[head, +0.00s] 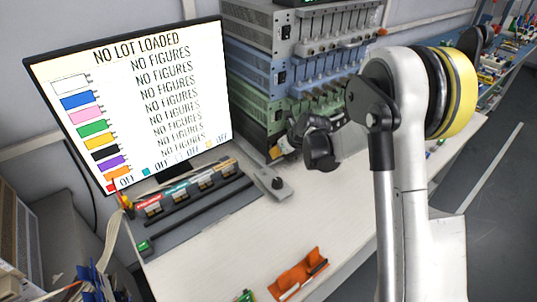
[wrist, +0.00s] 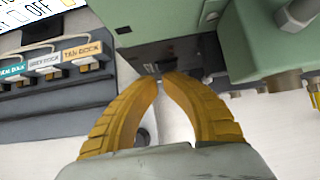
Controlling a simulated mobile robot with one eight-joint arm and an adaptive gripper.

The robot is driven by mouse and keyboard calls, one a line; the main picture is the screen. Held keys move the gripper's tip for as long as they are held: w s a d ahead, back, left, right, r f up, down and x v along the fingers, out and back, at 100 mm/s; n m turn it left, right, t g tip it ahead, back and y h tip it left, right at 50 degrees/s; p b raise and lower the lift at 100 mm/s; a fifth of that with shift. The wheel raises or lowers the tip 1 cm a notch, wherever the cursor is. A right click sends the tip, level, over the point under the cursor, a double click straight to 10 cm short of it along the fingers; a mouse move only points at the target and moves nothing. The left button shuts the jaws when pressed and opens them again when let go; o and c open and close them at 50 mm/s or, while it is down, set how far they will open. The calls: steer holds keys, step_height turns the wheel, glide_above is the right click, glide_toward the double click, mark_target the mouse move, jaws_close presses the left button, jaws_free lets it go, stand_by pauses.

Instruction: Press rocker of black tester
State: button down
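The black tester (head: 252,136) is the dark bottom unit of the instrument stack in the head view, partly hidden by the green tester above it and by my gripper. In the wrist view a dark front face (wrist: 145,54) lies just beyond the fingertips, in shadow. Its rocker is not clearly seen there; the fingertips cover part of that face. My gripper (wrist: 162,78) has yellow fingers whose tips are together, with nothing seen between them. The tips are at or very close to the dark face; contact cannot be told. The fingers also show in the head view (head: 276,152).
Above stand the green tester (head: 283,113), blue tester (head: 252,76) and grey tester (head: 250,34). A monitor (head: 130,100) reads "NO LOT LOADED". An orange tray (head: 298,272) lies in front.

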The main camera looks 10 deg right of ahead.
steer(key=shift+d+r+p, duration=0.2)
steer(key=shift+r+p, duration=0.25)
steer(key=shift+r, duration=0.4)
